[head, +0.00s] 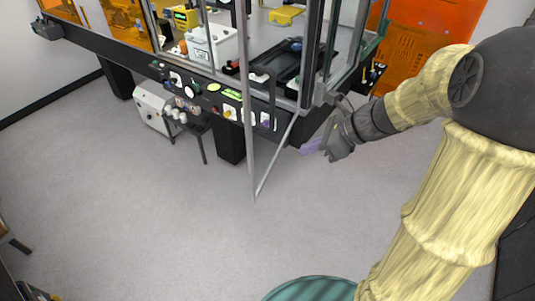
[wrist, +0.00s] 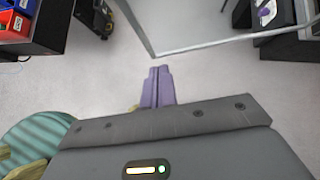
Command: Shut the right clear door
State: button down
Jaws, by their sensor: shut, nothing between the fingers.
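The right clear door (head: 276,157) stands swung open toward me, out from the enclosure's front. Its thin grey frame shows as an upright post and a slanted bottom rail, meeting at a low corner over the floor. In the wrist view the door's bottom rail (wrist: 215,43) and its corner lie just past my fingertips in the picture. My gripper (head: 310,147), with purple fingers, is right of the door in the head view, near the bottom rail's hinge end. The fingers (wrist: 159,70) are together and empty. I cannot tell whether they touch the door.
The dark bench front (head: 175,85) carries a panel of knobs and buttons. Inside the enclosure are a white container (head: 212,48) and a black tray. A white box (head: 156,105) stands under the bench. Orange panels (head: 415,60) are behind my arm. The grey floor (head: 150,220) in front is clear.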

send_near(258, 159)
notch_tip(258, 159, down, 4)
jog(key=a, duration=0.1)
jog(key=w+a+p, duration=0.1)
jog(key=a, duration=0.1)
jog(key=shift+a+r, duration=0.1)
jog(key=shift+w+a+p, duration=0.15)
jog(key=shift+a+p, duration=0.15)
